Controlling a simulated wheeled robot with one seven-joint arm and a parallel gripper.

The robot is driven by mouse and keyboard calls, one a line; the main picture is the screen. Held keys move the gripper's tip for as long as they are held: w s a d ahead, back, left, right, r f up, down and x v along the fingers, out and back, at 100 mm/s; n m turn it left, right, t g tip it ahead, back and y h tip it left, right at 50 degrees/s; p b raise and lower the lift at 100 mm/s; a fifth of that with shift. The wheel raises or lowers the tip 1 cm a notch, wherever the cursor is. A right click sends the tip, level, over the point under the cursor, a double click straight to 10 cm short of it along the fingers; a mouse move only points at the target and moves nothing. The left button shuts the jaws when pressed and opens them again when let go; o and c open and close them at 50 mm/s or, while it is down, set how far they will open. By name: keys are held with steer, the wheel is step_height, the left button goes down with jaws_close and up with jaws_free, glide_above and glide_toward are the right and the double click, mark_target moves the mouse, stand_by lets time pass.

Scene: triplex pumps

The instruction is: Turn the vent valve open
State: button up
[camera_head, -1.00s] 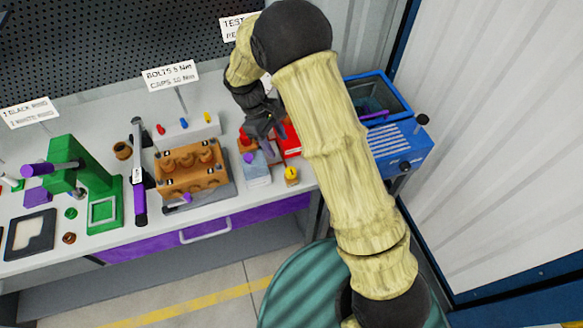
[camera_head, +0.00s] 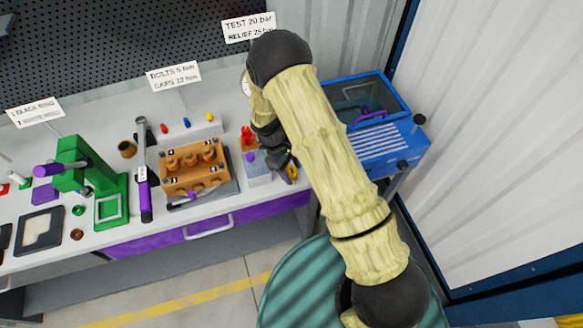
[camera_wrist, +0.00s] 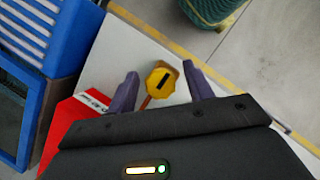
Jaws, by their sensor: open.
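The vent valve appears to be the yellow knob (camera_wrist: 161,84) with a black bar across its face, on a brown stem, in the wrist view. In the head view it is a small yellow bit (camera_head: 292,173) near the bench's front edge, partly hidden by my gripper. My gripper (camera_wrist: 162,87) is open, with one purple-grey finger on each side of the knob. Gaps show between the fingers and the knob; I cannot tell their height difference. In the head view my gripper (camera_head: 287,166) is dark and mostly hidden behind my arm.
A red box (camera_wrist: 62,126) with a white label lies left of the knob in the wrist view, beside a blue slatted unit (camera_wrist: 38,35).

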steer(key=c, duration=1)
